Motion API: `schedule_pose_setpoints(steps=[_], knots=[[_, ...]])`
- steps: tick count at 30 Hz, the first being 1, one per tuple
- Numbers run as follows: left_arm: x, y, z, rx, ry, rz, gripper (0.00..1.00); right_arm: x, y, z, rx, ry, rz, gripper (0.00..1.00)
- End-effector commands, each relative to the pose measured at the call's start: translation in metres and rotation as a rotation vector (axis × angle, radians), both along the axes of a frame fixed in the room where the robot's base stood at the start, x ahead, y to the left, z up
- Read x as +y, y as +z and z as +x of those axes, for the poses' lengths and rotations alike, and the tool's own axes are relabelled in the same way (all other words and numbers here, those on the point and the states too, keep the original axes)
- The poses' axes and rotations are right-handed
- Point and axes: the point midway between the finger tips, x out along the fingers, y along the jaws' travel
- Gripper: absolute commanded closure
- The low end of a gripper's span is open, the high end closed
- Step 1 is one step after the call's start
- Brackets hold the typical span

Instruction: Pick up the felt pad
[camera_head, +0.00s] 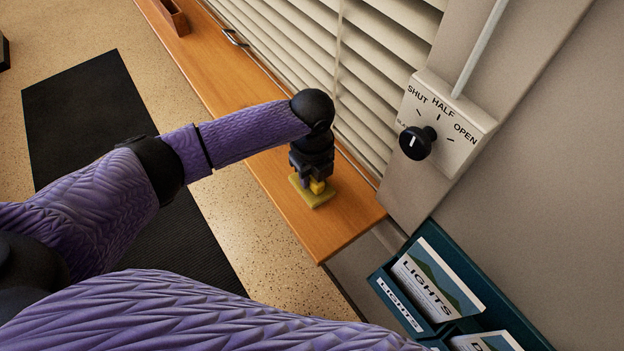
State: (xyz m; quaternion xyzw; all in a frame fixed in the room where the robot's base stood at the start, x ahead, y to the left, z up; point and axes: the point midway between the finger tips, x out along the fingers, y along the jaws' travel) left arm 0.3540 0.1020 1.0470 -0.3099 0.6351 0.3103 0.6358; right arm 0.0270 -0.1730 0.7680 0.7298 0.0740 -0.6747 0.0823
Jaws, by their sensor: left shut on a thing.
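The felt pad (301,194) is a small olive-yellow square near the front end of the wooden sill. A brighter yellow block stands up from its middle. My left gripper (316,181) points down over the pad and is shut on this raised yellow part. The gripper hides the pad's far side. The pad looks flat on the sill or very close to it; I cannot tell if there is a gap. My right gripper is not in view.
Slatted blinds (372,75) run along the wooden sill (232,82). A dial (418,142) marked SHUT, HALF, OPEN is on the wall to the right. A teal rack (409,251) with LIGHTS cards is below it. A dark mat (90,120) lies on the floor.

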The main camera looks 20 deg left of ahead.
Motion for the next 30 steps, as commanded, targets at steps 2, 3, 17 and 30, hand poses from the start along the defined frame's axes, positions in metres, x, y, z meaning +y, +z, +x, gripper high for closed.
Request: schedule_pose_setpoints(steps=[2, 3, 17, 30], knots=[[0.0, 0.0, 0.0, 0.0, 0.0, 0.0, 1.0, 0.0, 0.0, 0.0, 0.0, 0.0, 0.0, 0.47], [0.0, 0.0, 0.0, 0.0, 0.0, 0.0, 1.0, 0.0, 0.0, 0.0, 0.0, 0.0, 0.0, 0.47], [0.0, 0.064, 0.001, -0.004, -0.002, -0.001, 1.0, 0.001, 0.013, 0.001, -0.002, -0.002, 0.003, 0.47], [0.0, 0.101, 0.0, 0.001, 0.0, -0.001, 1.0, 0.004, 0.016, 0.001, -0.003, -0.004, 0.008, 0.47]])
